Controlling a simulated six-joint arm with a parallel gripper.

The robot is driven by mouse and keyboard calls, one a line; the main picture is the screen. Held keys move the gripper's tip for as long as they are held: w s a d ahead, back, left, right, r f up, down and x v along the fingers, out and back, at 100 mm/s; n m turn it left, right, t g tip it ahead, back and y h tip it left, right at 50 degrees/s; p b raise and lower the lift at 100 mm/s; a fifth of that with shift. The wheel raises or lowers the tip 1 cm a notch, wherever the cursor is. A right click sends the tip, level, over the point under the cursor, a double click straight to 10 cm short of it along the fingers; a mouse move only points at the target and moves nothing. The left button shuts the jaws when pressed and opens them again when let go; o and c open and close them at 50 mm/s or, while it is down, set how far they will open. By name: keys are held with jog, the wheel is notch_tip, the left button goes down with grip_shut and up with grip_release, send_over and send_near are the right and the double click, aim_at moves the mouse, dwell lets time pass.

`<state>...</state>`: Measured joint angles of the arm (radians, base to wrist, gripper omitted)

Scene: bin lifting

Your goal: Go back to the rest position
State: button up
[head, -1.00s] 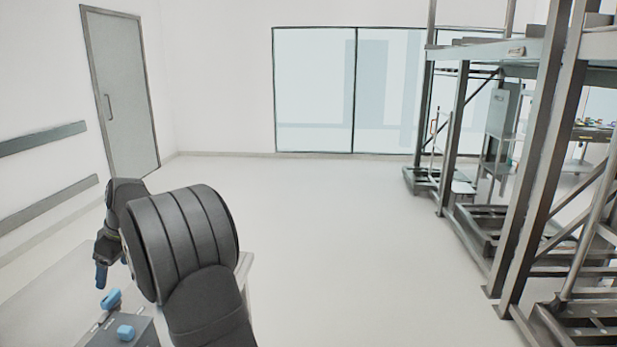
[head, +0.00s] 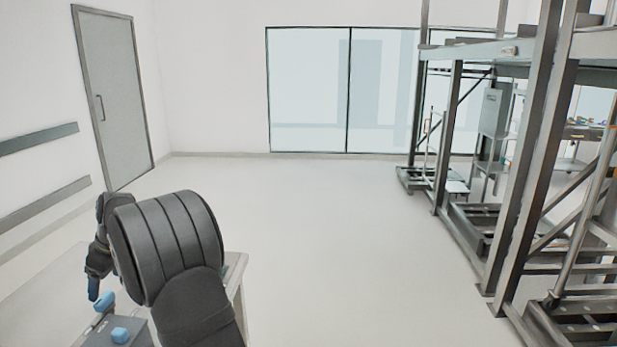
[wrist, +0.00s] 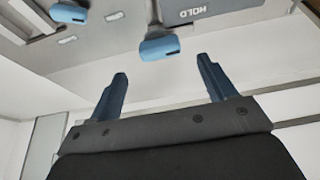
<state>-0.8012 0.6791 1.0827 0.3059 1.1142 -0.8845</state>
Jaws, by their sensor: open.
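My gripper (wrist: 161,75) is open and empty in the wrist view, its two dark blue fingers spread apart. In the head view its blue fingertips (head: 93,289) point down at the lower left, beside the thick black links of my arm. A grey box (head: 140,342) with two blue knobs (head: 121,335) sits just below. The wrist view shows a grey surface with the word HOLD and blue parts (wrist: 160,48) beyond the fingertips, apart from them.
A pale table edge (head: 237,275) shows beside my arm. A metal rack (head: 535,150) stands along the right. A grey door (head: 118,95) and wall rails (head: 40,138) are on the left. Glass panels (head: 308,90) close the back. The floor (head: 330,240) between is clear.

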aim_at(103, 297)
jog(key=x, duration=0.5)
jog(key=shift+a+f, duration=0.1)
jog(key=shift+f, duration=0.2)
jog(key=shift+a+f, duration=0.1)
jog(key=shift+s+m, duration=0.1)
jog(key=shift+m, duration=0.4)
jog(key=m+t, duration=0.1)
jog(key=m, duration=0.2)
jog(key=m+t, duration=0.1)
jog(key=m, duration=0.2)
jog(key=shift+s+a+t+h, duration=0.1)
jog(key=shift+t+h, duration=0.2)
jog(key=shift+a+m+t+h, duration=0.1)
jog(key=shift+m+t+h, duration=0.35)
jog(key=shift+m, duration=1.15)
jog(key=shift+a+m+t+h, duration=0.1)
jog(key=shift+m+t+h, duration=0.35)
jog(key=shift+m, duration=1.15)
jog(key=shift+d, duration=0.1)
jog(key=shift+n+g+y, duration=0.4)
jog(key=shift+n+g, duration=0.1)
jog(key=shift+n, duration=1.1)
jog(key=shift+d+n+g+y, duration=0.15)
jog(key=shift+n+g+y, duration=0.3)
jog(key=shift+n, duration=1.25)
